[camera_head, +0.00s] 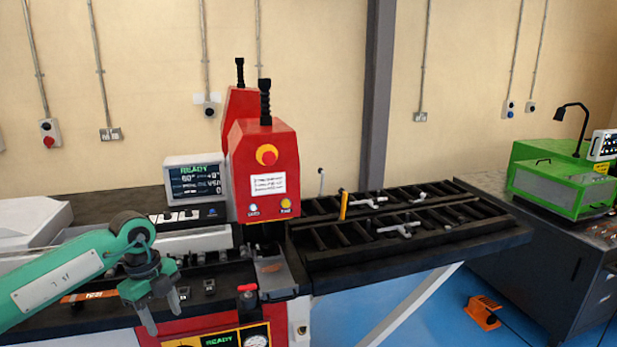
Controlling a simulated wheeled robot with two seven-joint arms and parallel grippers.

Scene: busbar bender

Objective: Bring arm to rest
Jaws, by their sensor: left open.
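My left arm, green with a dark wrist, comes in from the left. My left gripper (162,312) points down with its two fingers apart and nothing between them. It is in front of the black work surface of the red busbar bender (262,165), at the left. My right gripper is not in the view.
A display (195,181) reading READY stands left of the red bender head. A black roller table (410,220) with clamps extends right. A green machine (562,175) stands at the far right. An orange foot pedal (482,312) lies on the blue floor.

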